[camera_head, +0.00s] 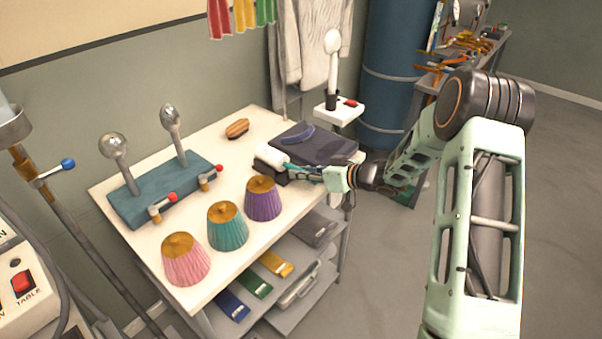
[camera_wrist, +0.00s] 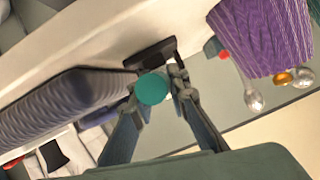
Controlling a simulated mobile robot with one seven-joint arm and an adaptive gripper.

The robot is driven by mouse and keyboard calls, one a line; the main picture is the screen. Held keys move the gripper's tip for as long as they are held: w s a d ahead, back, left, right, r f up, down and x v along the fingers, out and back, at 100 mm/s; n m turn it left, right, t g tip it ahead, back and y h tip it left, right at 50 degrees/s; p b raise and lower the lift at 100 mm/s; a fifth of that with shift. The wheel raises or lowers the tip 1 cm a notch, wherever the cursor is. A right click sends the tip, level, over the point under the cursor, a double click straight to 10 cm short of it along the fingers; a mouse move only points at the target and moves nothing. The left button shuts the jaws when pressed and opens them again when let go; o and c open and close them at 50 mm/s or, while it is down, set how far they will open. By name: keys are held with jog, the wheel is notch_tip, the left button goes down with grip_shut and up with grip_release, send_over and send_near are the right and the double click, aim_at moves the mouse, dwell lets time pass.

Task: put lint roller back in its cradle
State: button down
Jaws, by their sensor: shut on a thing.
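The lint roller has a white roll (camera_head: 272,155) and a teal handle, whose round end (camera_wrist: 152,89) faces the camera in the wrist view. My gripper (camera_head: 312,173) is shut on the handle; its fingers flank it in the wrist view (camera_wrist: 157,95). The dark cradle (camera_head: 268,169) stands on the white table near its right edge, right beside or under the roll. It also shows behind the handle end in the wrist view (camera_wrist: 150,52). I cannot tell whether the roller touches the cradle.
A folded dark cloth (camera_head: 320,148) with a blue item on it lies right behind the roller. Purple (camera_head: 262,200), teal (camera_head: 228,228) and pink (camera_head: 185,260) pleated shades stand in front. A brush (camera_head: 237,128) lies farther back. The white table (camera_head: 215,150) is clear between them.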

jog(key=shift+r, duration=0.1)
jog(key=shift+f, duration=0.6)
jog(key=c, duration=1.9)
grip_release()
jog(key=shift+r, duration=0.2)
jog(key=v, duration=1.2)
jog(key=shift+r, duration=0.3)
